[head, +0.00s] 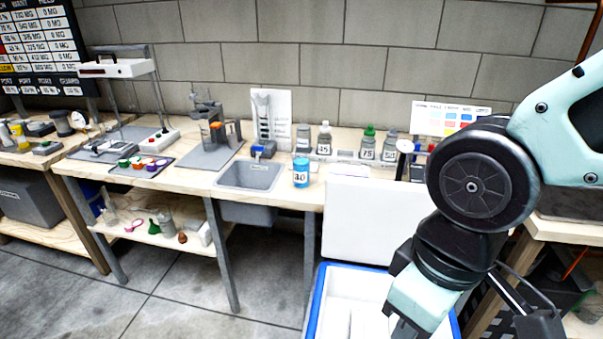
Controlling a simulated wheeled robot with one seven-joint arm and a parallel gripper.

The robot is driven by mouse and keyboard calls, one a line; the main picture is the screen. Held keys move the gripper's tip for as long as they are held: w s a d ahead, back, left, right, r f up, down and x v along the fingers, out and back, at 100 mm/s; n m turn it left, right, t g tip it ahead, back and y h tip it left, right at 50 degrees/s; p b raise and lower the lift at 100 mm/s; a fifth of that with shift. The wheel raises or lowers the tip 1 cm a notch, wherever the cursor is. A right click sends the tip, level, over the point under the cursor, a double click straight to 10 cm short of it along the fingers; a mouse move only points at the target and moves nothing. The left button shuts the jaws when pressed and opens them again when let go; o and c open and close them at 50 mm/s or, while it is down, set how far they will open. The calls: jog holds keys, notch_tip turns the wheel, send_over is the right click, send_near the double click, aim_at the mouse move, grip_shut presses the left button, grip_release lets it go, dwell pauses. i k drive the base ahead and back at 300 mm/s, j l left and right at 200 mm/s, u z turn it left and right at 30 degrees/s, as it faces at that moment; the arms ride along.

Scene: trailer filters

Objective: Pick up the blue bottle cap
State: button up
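A small blue bottle (301,178) with a "30" label stands upright near the bench's front edge, right of the sink. Its top (301,161) looks light blue, but I cannot tell if that is a separate cap. No loose blue cap can be made out for certain. My gripper (404,329) is at the bottom edge, right of centre, pointing down over the blue-rimmed white cooler box. It is low and to the right of the bottle, well apart from it. Its fingertips are cut off by the frame, so its opening is hidden.
The wooden bench (215,178) holds a grey sink (250,176), several labelled bottles and a small balance stand. The cooler box (317,305) with its raised white lid (372,222) stands in front. Grey floor (170,290) is clear at left.

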aim_at(300, 164)
jog(key=i+j+z, duration=0.1)
jog(key=i+j, duration=0.2)
jog(key=j, duration=0.15)
jog(key=i+j+z, duration=0.1)
jog(key=i+j, duration=0.15)
jog(key=j, duration=0.2)
jog(key=i+j+z, duration=0.1)
jog(key=i+j, duration=0.15)
jog(key=j, duration=0.2)
jog(key=i+j+z, duration=0.1)
jog(key=j, duration=0.4)
jog(key=i+j+z, duration=0.1)
jog(key=i+j, duration=0.2)
jog(key=j, duration=0.2)
jog(key=i+j, duration=0.2)
jog(key=j, duration=0.3)
jog(key=i+j+z, duration=0.15)
jog(key=j, duration=0.4)
jog(key=i+j+z, duration=0.1)
jog(key=j, duration=0.45)
jog(key=i, duration=0.15)
